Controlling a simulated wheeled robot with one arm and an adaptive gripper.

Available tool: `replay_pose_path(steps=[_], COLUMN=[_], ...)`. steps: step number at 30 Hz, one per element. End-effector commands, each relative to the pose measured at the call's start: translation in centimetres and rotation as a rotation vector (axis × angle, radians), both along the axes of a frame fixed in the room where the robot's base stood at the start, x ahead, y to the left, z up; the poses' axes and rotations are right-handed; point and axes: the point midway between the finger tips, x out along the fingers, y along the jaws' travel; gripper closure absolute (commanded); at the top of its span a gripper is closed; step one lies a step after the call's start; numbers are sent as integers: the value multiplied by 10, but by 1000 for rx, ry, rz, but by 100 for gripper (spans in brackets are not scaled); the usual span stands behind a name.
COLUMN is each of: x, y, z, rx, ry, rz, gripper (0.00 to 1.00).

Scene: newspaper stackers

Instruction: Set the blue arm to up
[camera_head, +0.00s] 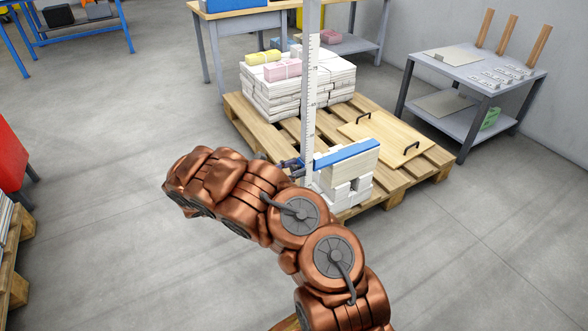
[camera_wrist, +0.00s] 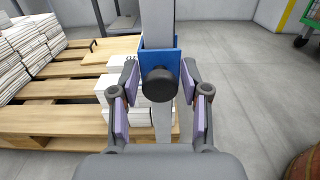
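The blue arm (camera_head: 347,154) is a flat blue bar sticking out roughly level from a tall upright post with ruler marks (camera_head: 312,90). It lies low on the post, just above white blocks (camera_head: 343,190). In the wrist view its blue sleeve (camera_wrist: 158,56) wraps the grey post, with a round black knob (camera_wrist: 158,85) facing me. My gripper (camera_wrist: 159,82) is open, with one purple-padded finger on each side of the knob. Gaps show between the pads and the knob. In the head view my gripper (camera_head: 288,164) is small and partly hidden beside the post.
A wooden pallet (camera_head: 431,161) holds paper stacks (camera_head: 298,88) and a board with two handles (camera_head: 385,139). A grey metal table (camera_head: 480,71) stands at the right. A workbench (camera_head: 240,14) is behind.

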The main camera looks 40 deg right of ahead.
Motion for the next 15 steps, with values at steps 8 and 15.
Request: replay_pose_path(steps=[8, 15], x=[0, 0], y=[0, -2], z=[0, 0], rx=[0, 0], ry=[0, 0], rz=[0, -2], gripper=[86, 100])
